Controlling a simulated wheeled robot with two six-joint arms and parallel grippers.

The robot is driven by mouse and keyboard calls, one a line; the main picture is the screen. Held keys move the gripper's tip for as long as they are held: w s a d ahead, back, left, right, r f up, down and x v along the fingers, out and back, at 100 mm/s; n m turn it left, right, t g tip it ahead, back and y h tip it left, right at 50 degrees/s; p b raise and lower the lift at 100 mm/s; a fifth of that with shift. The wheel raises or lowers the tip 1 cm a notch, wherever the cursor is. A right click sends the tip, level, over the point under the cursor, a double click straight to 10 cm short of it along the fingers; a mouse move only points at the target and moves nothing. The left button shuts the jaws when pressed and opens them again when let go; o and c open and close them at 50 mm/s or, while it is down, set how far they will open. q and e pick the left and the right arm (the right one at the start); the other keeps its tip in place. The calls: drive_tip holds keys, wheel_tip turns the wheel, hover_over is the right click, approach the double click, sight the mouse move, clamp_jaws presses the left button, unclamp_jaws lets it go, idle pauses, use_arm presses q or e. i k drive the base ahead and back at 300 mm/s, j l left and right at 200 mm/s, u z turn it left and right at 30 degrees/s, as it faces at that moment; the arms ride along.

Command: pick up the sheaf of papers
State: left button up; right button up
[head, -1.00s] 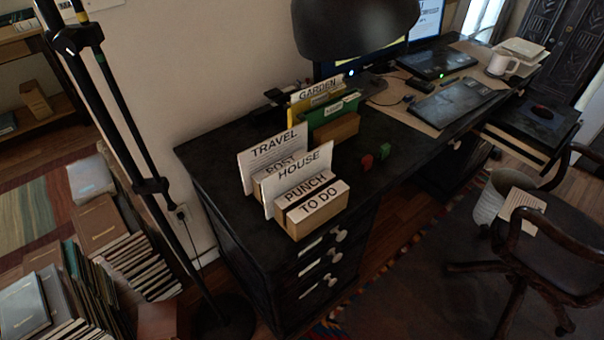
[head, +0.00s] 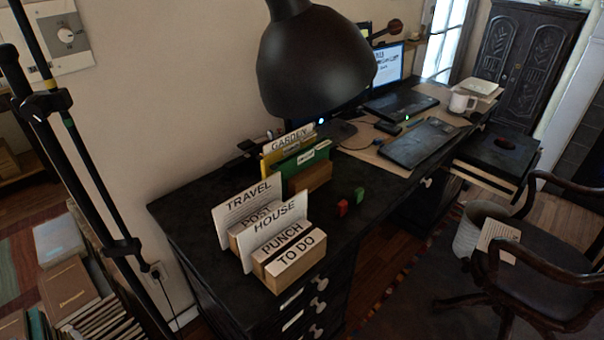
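A small sheaf of pale, lined papers (head: 497,237) shows at the lower right, at the left edge of the chair seat and close to the bin's rim. I cannot tell exactly what holds it up. Another pale stack, of papers or books (head: 480,88), lies at the far end of the desk behind the white mug (head: 463,102). Neither of my grippers is in view.
The dark desk (head: 185,213) carries card holders, a keyboard (head: 420,143) and monitors. A black lamp (head: 312,65) hangs over it. A wooden chair (head: 548,255) and a bin (head: 468,243) stand right of the desk. Books (head: 70,292) are piled at lower left.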

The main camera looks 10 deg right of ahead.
sight(251, 238)
drive_tip(key=k+j, duration=0.1)
drive_tip(key=j, duration=0.9)
drive_tip(key=k+j, duration=0.15)
drive_tip(key=j, duration=0.3)
drive_tip(key=k+j+z, duration=0.1)
drive_tip(key=j, duration=0.4)
